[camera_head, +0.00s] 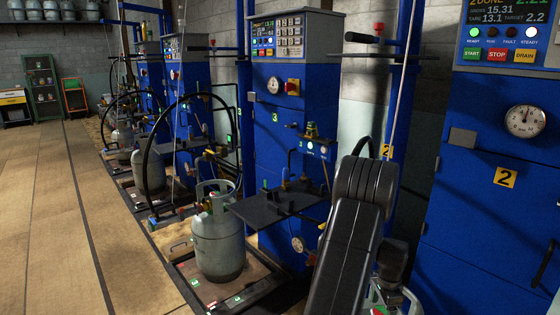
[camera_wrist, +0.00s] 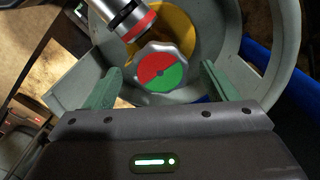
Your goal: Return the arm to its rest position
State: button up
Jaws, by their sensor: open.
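My gripper (camera_wrist: 160,85) shows in the wrist view with its two green fingers apart. A round valve knob (camera_wrist: 164,68), half red and half green, lies ahead between the fingers; I cannot tell whether they touch it. A metal hose coupling (camera_wrist: 128,18) with a red ring sits beside the knob. The pale grey collar (camera_wrist: 231,25) of a gas cylinder surrounds them. In the head view my black arm (camera_head: 350,225) reaches down at the lower right; its gripper end is hidden. A cylinder (camera_head: 391,268) partly shows just right of the arm.
A grey cylinder (camera_head: 218,245) stands on a scale to the left of my arm. Blue filling cabinets (camera_head: 285,120) line the right side. The near cabinet's display (camera_head: 505,15) reads "2 DONE". The tan floor (camera_head: 60,220) at left is clear.

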jog(key=n, duration=0.4)
jog(key=shift+f+n, duration=0.25)
jog(key=shift+n, duration=0.05)
jog(key=n+b, duration=0.1)
jog(key=n, duration=0.4)
jog(key=n+b, duration=0.1)
jog(key=n, duration=0.4)
jog(key=shift+n, duration=0.4)
jog(key=n+b, duration=0.1)
jog(key=n, duration=0.3)
jog(key=shift+n, duration=0.3)
jog(key=shift+r, duration=0.15)
